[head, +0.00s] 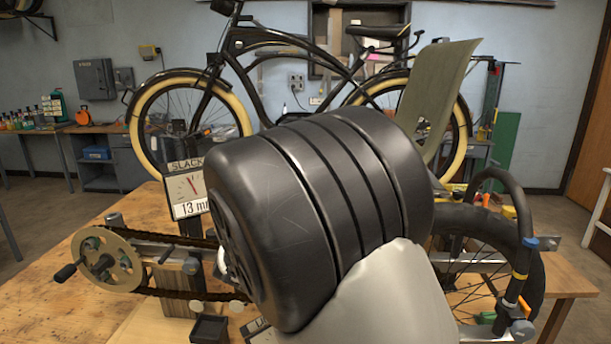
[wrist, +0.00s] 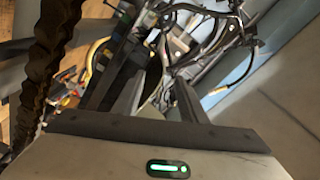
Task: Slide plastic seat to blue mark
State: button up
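The plastic seat (head: 437,88), a tall pale grey-green curved shell, stands behind my arm in the head view. Its lower part is hidden by my arm. A blue band (head: 530,242) shows at the right, where the curved black tube meets a silver bar; I cannot tell whether it is the blue mark. My gripper is hidden behind my arm in the head view. In the wrist view its two dark fingers (wrist: 157,72) stand apart with nothing clearly between them. A large grey surface fills the right of that view; I cannot tell whether it is the seat.
A curved black tube (head: 496,178) and a spoked wheel (head: 535,285) stand at the right of the wooden bench. In the wrist view a chain (wrist: 42,62) hangs close at the left.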

jog(key=w, duration=0.5)
jog(key=w+d+p, duration=0.1)
jog(key=w, duration=1)
jog(key=shift+w+d, duration=0.3)
jog(key=shift+w, duration=0.1)
grip_shut()
